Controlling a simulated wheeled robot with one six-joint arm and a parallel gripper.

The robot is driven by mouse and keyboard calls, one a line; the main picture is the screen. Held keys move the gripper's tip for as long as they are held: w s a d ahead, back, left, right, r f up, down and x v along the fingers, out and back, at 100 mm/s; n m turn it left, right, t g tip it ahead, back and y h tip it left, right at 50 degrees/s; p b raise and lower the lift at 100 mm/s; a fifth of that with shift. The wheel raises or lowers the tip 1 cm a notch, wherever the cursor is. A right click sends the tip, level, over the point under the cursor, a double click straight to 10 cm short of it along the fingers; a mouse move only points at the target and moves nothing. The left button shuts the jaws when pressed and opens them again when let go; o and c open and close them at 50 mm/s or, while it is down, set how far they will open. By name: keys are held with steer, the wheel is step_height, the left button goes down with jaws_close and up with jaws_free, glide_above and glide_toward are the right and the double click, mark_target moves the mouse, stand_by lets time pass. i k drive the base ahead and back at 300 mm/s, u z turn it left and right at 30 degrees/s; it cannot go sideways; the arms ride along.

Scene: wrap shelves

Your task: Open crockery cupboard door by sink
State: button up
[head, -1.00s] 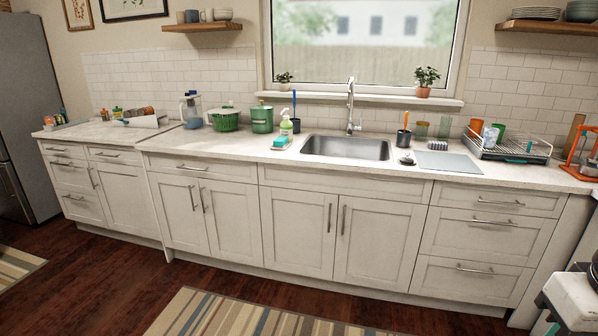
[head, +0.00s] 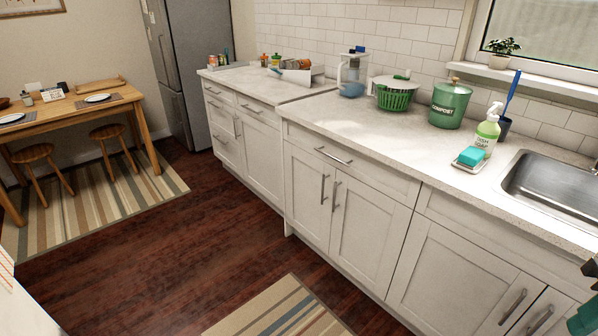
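A white double-door cupboard stands left of the sink (head: 535,195). Its left door (head: 305,195) and right door (head: 368,230) are both shut, with upright metal handles (head: 324,189) near the middle seam. Under the sink is another pair of doors; its left door (head: 455,275) is shut, and the right one is cut off by the frame edge. No crockery shows inside any cupboard. Only a dark and teal piece of what looks like my gripper (head: 585,315) shows at the lower right edge, in front of the sink doors. Its fingers cannot be made out.
A drawer (head: 345,160) sits above the double-door cupboard. The counter (head: 400,135) holds a green compost bin (head: 450,105), a green colander (head: 393,97) and a soap bottle (head: 487,133). The wooden floor (head: 190,250) before the cupboards is open, with a striped rug (head: 280,312). A table (head: 70,105) stands at left.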

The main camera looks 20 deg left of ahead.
mark_target(370, 228)
steer(key=u, duration=0.35)
steer(key=i, duration=1.45)
steer(key=u, duration=0.35)
